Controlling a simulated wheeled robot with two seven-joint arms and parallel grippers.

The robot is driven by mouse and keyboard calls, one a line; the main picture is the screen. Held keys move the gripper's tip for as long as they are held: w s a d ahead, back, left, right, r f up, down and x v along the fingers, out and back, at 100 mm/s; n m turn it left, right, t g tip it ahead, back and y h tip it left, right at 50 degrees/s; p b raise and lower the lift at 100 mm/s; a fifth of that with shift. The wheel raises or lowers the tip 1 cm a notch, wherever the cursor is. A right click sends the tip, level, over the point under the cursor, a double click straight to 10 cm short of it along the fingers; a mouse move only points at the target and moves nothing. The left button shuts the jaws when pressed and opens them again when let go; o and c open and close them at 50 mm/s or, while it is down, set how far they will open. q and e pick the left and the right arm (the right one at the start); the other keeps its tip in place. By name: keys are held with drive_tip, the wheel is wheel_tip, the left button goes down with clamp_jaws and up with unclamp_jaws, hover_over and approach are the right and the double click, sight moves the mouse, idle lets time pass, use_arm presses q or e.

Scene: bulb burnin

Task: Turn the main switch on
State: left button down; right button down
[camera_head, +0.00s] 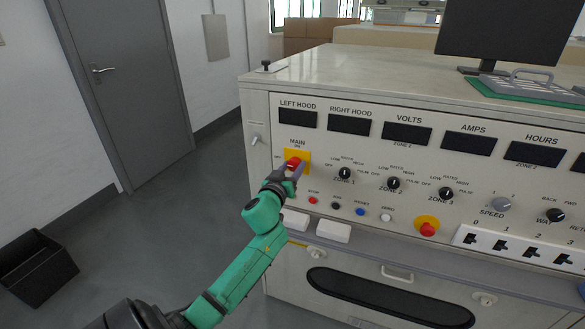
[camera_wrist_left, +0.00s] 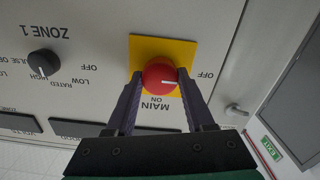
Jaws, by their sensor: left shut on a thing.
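The main switch is a red round knob (camera_head: 294,163) on a yellow square plate (camera_head: 303,155) at the left of the grey control panel, under the label MAIN. In the left wrist view the red knob (camera_wrist_left: 160,78) shows a white mark pointing right, toward OFF, and the yellow plate (camera_wrist_left: 150,45) lies behind it. My left gripper (camera_head: 292,172) is at the panel; in the left wrist view its two fingers (camera_wrist_left: 158,90) are shut on the red knob, one on each side. My right gripper is not in view.
A zone 1 knob (camera_head: 344,173) sits right of the switch. Small coloured buttons (camera_head: 360,212) are below, and a red emergency button (camera_head: 427,229) on yellow is further right. A monitor (camera_head: 510,30) stands on top. Open floor lies left, with a black bin (camera_head: 36,268).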

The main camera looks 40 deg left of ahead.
use_arm(q)
drive_tip(key=shift+m, duration=0.3)
drive_tip(key=m, duration=0.3)
drive_tip(key=shift+m+p, duration=0.3)
drive_tip(key=m, duration=0.4)
drive_tip(key=shift+m, duration=0.3)
drive_tip(key=m, duration=0.4)
drive_tip(key=shift+f, duration=0.1)
drive_tip(key=m, duration=0.4)
drive_tip(key=shift+d+m, duration=0.1)
drive_tip(key=shift+m, duration=0.3)
drive_tip(key=shift+c, duration=1.3)
unclamp_jaws()
